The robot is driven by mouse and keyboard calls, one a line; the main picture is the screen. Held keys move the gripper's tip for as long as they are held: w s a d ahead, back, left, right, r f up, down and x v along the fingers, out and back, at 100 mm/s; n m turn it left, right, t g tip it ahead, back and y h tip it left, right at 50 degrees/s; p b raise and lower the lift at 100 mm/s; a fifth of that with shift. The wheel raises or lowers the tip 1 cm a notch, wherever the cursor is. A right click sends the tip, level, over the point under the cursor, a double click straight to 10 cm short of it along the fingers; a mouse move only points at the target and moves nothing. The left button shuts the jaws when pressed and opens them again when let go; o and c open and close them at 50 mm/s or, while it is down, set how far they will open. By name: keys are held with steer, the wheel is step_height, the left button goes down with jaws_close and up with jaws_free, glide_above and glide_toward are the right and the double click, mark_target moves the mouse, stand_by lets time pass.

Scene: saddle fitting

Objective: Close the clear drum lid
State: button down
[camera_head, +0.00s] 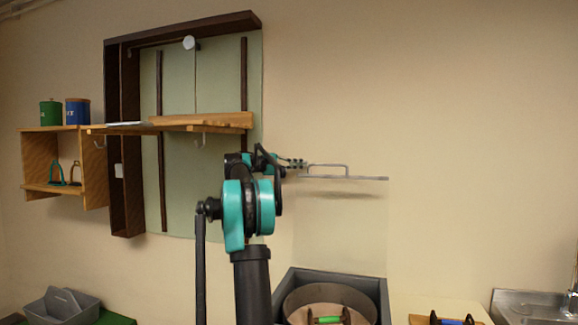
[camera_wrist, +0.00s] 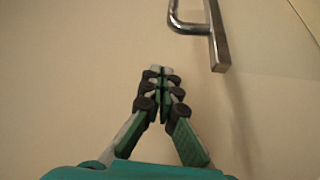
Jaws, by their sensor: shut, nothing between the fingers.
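The clear lid (camera_head: 340,225) stands raised behind the drum as a faint see-through panel. A metal bar handle (camera_head: 328,166) runs along its top edge and also shows in the wrist view (camera_wrist: 198,28). The drum (camera_head: 300,297) is a round opening in a grey box (camera_head: 377,287) below the lid. My gripper (camera_head: 298,163) is at the left end of the handle in the head view. In the wrist view my gripper (camera_wrist: 160,73) is shut and empty, with the handle ahead and to the right, apart from the fingertips.
A green-handled item (camera_head: 327,320) shows at the drum opening. A wooden shelf (camera_head: 180,127) on a dark frame is behind and left of my arm. A grey caddy (camera_head: 62,305) is at lower left, a sink (camera_head: 530,308) at lower right. The wall right of the lid is clear.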

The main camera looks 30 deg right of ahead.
steer(key=shift+s+a, duration=0.3)
steer(key=shift+s, duration=0.6)
steer(key=shift+s+a, duration=0.25)
steer(key=shift+s, duration=0.65)
